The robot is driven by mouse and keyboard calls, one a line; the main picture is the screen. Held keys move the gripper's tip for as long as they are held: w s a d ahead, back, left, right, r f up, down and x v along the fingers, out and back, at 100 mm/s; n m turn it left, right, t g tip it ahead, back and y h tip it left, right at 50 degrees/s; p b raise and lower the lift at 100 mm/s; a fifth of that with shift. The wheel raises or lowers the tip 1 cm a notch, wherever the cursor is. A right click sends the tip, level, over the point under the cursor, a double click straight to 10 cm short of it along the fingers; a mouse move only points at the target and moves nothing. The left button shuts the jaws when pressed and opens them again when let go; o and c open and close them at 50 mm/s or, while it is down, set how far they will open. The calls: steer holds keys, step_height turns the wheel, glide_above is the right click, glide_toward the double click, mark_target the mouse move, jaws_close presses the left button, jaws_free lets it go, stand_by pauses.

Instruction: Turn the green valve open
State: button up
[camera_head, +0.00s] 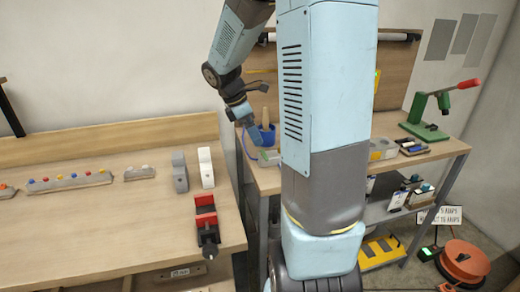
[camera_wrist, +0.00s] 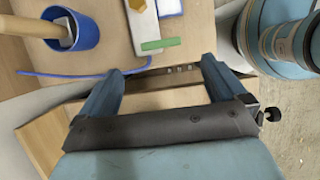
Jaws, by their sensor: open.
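The green valve handle (camera_wrist: 160,44) shows in the wrist view as a short bar, lying roughly crosswise beyond my fingertips. It sits beside a pale block (camera_wrist: 143,22) with a brass-coloured part at its top. My gripper (camera_wrist: 163,66) is open, its two blue fingers apart with nothing between them. The handle lies ahead of the gap and appears clear of both fingers. In the head view my gripper (camera_head: 257,136) is low over the left end of the right-hand bench, where the valve is small and partly hidden.
A blue cup (camera_wrist: 88,38) holding a wooden-handled tool stands left of the valve. A blue cord (camera_wrist: 75,74) runs along the bench edge. The left bench (camera_head: 120,225) carries a red vise (camera_head: 205,217). A green press with a red handle (camera_head: 428,112) stands at far right.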

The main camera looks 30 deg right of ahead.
mark_target(264, 154)
steer(key=x, duration=0.7)
steer(key=shift+s+d+f, duration=0.1)
steer(key=shift+d+f, duration=0.1)
steer(key=shift+f, duration=0.15)
